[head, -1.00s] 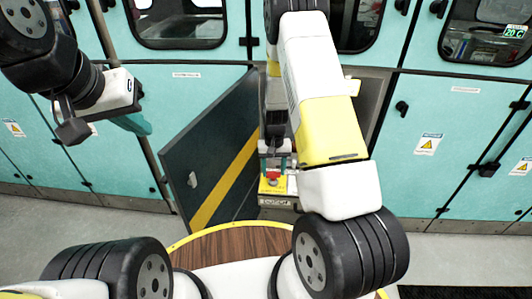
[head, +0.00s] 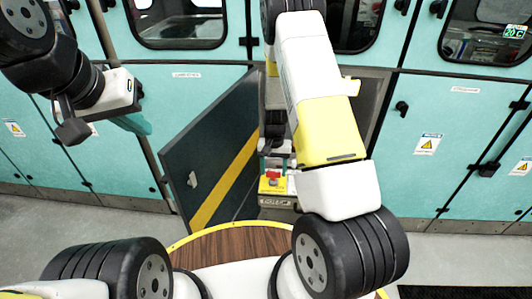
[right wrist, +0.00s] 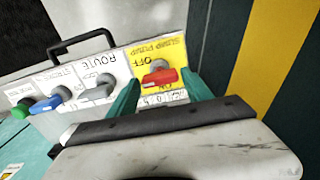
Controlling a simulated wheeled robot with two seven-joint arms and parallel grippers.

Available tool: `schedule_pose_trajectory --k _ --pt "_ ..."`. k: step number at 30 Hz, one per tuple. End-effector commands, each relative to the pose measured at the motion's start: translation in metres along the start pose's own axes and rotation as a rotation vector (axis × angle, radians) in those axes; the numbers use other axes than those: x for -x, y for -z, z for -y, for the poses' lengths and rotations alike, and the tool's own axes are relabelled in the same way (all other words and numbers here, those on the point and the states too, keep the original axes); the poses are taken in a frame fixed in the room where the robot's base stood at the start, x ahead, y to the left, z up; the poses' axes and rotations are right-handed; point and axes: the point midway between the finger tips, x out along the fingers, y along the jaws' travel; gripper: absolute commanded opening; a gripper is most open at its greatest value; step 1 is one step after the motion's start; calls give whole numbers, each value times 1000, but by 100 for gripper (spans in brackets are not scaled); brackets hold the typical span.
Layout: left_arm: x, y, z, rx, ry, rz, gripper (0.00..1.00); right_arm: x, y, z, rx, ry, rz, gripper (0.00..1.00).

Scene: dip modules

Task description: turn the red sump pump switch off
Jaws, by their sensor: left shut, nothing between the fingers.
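The red sump pump switch (right wrist: 160,76) sits on a yellow label in the right wrist view, where the lettering appears upside down. Its red handle lies nearly level across the picture, between the OFF and ON words. In the head view the red switch (head: 272,175) shows small, low in the open cabinet. My right gripper (right wrist: 161,88) is open; its teal fingers stand apart on either side of the switch, and I cannot tell whether they touch it. My left gripper (head: 136,124) is shut and empty, far left of the switch before the teal cabinets.
Grey (right wrist: 99,92), blue (right wrist: 46,104) and green (right wrist: 20,109) switches sit beside the red one on the same box, under a black handle (right wrist: 82,42). The open cabinet door (head: 210,150) stands left of my right arm. A round wooden top (head: 235,243) is in front.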

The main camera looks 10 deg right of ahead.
Motion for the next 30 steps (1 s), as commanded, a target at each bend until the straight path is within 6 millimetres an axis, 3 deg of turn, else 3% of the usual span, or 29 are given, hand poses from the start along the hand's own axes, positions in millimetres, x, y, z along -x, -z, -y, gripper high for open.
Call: schedule_pose_trajectory --k 13,24,30 --pt "0 0 0 0 0 0 0 5 0 0 2 0 -1 73" --pt "0 0 0 0 0 0 0 63 1 0 2 1 -3 73" --pt "0 0 0 0 0 0 0 77 0 0 2 0 0 73"
